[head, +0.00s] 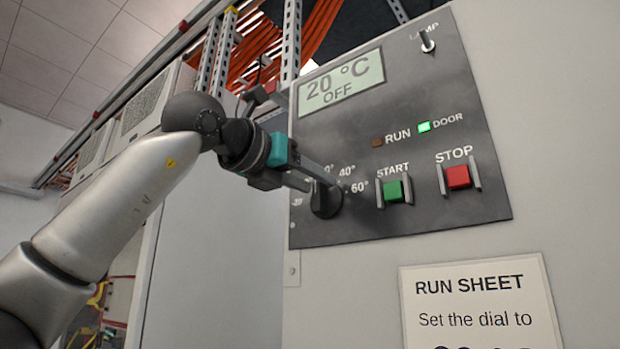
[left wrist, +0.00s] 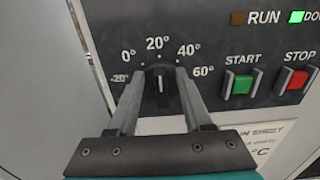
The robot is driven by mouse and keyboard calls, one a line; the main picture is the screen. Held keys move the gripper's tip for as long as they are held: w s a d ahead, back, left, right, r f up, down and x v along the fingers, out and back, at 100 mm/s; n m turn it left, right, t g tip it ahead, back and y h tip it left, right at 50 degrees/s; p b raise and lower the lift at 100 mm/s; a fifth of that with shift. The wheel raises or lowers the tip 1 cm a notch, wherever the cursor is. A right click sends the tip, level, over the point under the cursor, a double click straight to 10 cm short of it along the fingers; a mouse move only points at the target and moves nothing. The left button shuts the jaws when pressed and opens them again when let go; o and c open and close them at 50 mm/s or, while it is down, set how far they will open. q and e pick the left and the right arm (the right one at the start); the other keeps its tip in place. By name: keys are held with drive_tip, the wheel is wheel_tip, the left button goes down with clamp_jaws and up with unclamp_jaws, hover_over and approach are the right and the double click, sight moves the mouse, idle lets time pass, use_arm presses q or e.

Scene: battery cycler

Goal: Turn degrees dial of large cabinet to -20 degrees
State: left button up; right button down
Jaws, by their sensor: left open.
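The degrees dial (head: 325,201) is a black knob at the lower left of the dark control panel (head: 420,215). In the left wrist view the dial (left wrist: 160,86) has a white pointer line that stands about upright, toward the 20° mark. Its scale runs from -20° at left to 60° at right. The display (head: 341,84) reads 20 °C OFF. My left gripper (head: 330,182) is at the dial. In the left wrist view its open fingers (left wrist: 158,75) lie on either side of the knob; I cannot tell whether they touch it. My right gripper is not in view.
Right of the dial are the green START button (head: 393,191) and red STOP button (head: 458,177), each between metal guards. The DOOR light (head: 424,127) is green and the RUN light (head: 377,142) is dark. A lamp switch (head: 427,42) and run sheet (head: 480,300) also show.

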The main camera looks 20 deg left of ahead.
use_arm(q)
drive_tip(key=c, duration=0.8)
drive_tip(key=shift+n, duration=0.3)
drive_tip(key=shift+w+a+f+n+b, duration=0.1)
drive_tip(key=shift+a+f+n+b, duration=0.25)
drive_tip(key=shift+n+b, duration=1.4)
drive_tip(key=shift+w+a+f+n+b, duration=0.1)
drive_tip(key=shift+w+a+f+n, duration=0.15)
drive_tip(key=shift+n, duration=3.05)
drive_tip(key=shift+a+f+n+b, duration=0.35)
drive_tip(key=shift+n+b, duration=0.6)
drive_tip(key=shift+n, duration=1.6)
